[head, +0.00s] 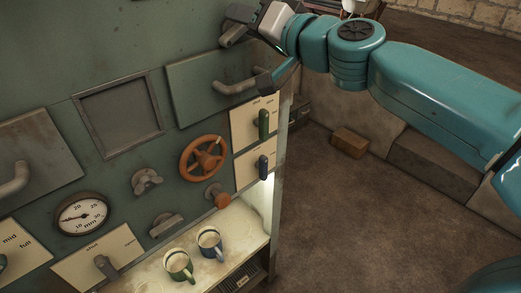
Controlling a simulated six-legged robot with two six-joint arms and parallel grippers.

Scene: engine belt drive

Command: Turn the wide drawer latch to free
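Two small grey turn-pieces sit on the green cabinet front in the head view: an upper one (146,181) and a lower one (166,224). I cannot tell which is the wide drawer latch, or whether either is at free. A drawer-like panel (190,92) at upper right carries a grey bar handle (235,86). My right gripper (247,60) is at the cabinet's upper right edge, near this handle. Its two fingers are wide apart, with nothing seen between them. Whether it touches the cabinet cannot be told. My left gripper is out of view.
An orange valve wheel (204,158), an orange knob (222,200) and a round gauge (82,214) are on the front. Lever plates stand right (242,124) and lower left (70,268).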

